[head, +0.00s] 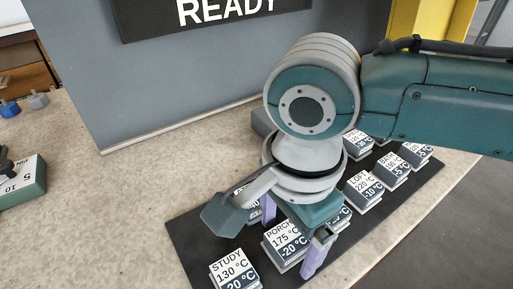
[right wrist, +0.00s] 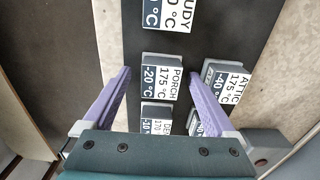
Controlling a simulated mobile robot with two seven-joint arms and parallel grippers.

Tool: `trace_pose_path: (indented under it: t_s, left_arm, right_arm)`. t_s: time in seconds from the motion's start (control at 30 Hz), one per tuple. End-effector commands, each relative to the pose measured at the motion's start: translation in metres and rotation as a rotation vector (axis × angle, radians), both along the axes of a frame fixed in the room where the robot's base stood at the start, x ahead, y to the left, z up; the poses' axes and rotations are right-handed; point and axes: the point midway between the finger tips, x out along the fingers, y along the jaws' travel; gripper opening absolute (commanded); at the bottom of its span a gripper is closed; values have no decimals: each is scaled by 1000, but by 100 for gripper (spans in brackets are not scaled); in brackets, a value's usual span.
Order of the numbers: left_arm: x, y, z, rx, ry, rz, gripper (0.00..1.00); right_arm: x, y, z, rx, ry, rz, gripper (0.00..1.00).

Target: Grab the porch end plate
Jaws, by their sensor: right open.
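The porch end plate (head: 284,243) is a small grey block with a white and dark label reading "PORCH 175 °C -20 °C". It stands on the black mat (head: 191,228), partly hidden by my right gripper in the head view. In the right wrist view the porch end plate (right wrist: 162,80) lies between the two purple fingers. My right gripper (right wrist: 159,76) is open, with a finger on each side of the plate and a gap showing on both sides. In the head view my right gripper (head: 291,238) is over the mat at the plate. My left gripper is not in view.
The study block (head: 233,270) stands near the porch plate. The attic block (right wrist: 228,82) is close beside the right-hand finger. More labelled blocks, such as loft (head: 360,188), stand on the mat. A grey panel (head: 190,75) reading "READY" rises behind.

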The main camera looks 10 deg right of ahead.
Motion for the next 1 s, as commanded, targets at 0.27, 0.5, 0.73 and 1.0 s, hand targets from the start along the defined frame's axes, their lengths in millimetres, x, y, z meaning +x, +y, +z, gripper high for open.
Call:
trace_pose_path:
  t_s: [0.27,0.5,0.73,1.0]
  left_arm:
    - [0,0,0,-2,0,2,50]
    - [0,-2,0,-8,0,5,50]
    - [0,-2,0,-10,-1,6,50]
    - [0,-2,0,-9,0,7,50]
  right_arm:
    - [0,0,0,0,-1,1,84]
    - [0,0,0,0,0,1,57]
    - [0,0,0,0,0,1,32]
    - [0,0,0,0,0,1,1]
